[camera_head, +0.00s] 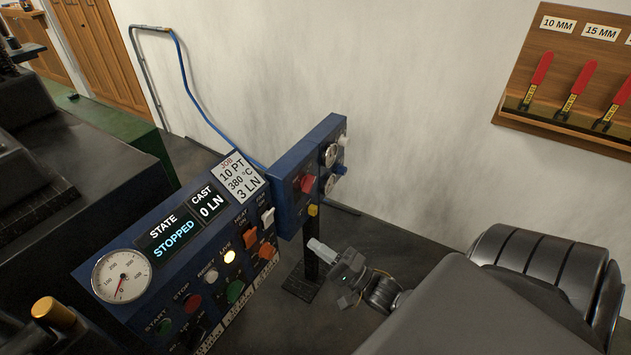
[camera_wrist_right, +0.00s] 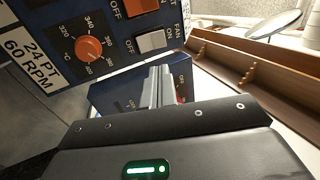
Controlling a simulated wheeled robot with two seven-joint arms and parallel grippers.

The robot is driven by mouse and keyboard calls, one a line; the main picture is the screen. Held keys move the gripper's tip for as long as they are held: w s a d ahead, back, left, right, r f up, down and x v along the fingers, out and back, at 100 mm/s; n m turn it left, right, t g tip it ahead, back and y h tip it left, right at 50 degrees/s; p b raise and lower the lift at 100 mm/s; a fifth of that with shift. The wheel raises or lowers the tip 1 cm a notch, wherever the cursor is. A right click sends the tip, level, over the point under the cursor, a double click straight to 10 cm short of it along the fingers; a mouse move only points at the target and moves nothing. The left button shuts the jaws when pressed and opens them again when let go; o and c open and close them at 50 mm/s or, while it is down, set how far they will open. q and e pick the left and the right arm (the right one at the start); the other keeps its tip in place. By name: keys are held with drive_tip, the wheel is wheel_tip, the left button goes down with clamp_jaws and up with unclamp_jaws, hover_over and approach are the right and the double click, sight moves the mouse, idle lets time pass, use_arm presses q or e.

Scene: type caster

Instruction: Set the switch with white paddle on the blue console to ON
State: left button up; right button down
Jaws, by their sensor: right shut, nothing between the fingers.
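The blue console (camera_head: 190,222) stands left of centre in the head view. Its switch with the white paddle (camera_head: 267,217) is at the upper right of the panel, beside an orange paddle (camera_head: 250,238). In the right wrist view the white paddle (camera_wrist_right: 152,40) lies between an OFF and a FAN ON label; which way it is tipped I cannot tell. My right gripper (camera_head: 318,248) is shut and empty, right of the console and apart from the paddle. Its closed fingers (camera_wrist_right: 158,86) point toward the panel in the wrist view. My left gripper is not in view.
A blue box (camera_head: 310,175) with knobs stands on a post just behind the white switch. An orange dial (camera_wrist_right: 89,48) sits near the switches. A gauge (camera_head: 122,275) is at the console's left. A board with red-handled tools (camera_head: 575,85) hangs at the right.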

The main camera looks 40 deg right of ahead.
sight(272, 214)
drive_tip(key=x, duration=1)
drive_tip(key=shift+w+r, duration=0.1)
drive_tip(key=shift+w, duration=0.1)
drive_tip(key=shift+w+a+r, duration=0.1)
drive_tip(key=shift+w+a, duration=0.1)
drive_tip(key=shift+w, duration=0.2)
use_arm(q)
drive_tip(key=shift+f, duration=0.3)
